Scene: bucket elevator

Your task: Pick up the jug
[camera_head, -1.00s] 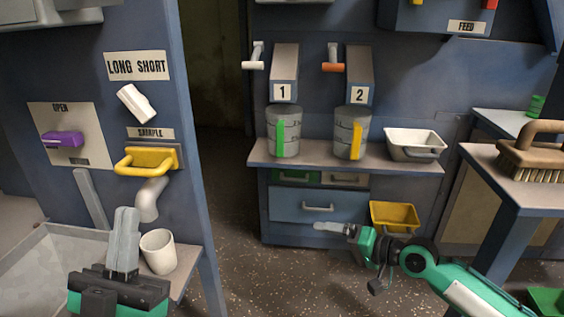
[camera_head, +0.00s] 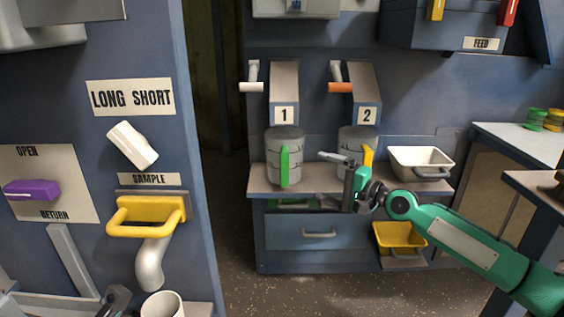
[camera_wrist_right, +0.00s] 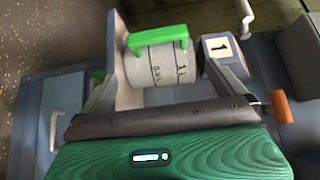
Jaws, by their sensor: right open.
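A grey jug with a green handle (camera_head: 284,160) stands on the shelf under dispenser 1. A second grey jug with a yellow handle (camera_head: 352,140) stands under dispenser 2, partly hidden by my right gripper (camera_head: 326,156). That gripper is at shelf height, to the right of the green-handled jug, fingers pointing left. In the right wrist view my right gripper (camera_wrist_right: 157,50) is open, and the green-handled jug (camera_wrist_right: 160,66) shows ahead between its fingers, not gripped. My left gripper (camera_head: 112,301) barely shows at the bottom left; its fingers are mostly cut off.
Levers hang beside the dispenser boxes (camera_head: 284,90) above the jugs. A white tub (camera_head: 420,163) stands on the shelf's right end (camera_head: 262,184), and a yellow bin (camera_head: 398,239) is below. A white cup (camera_head: 163,306) is at the lower left, under the spout (camera_head: 150,265).

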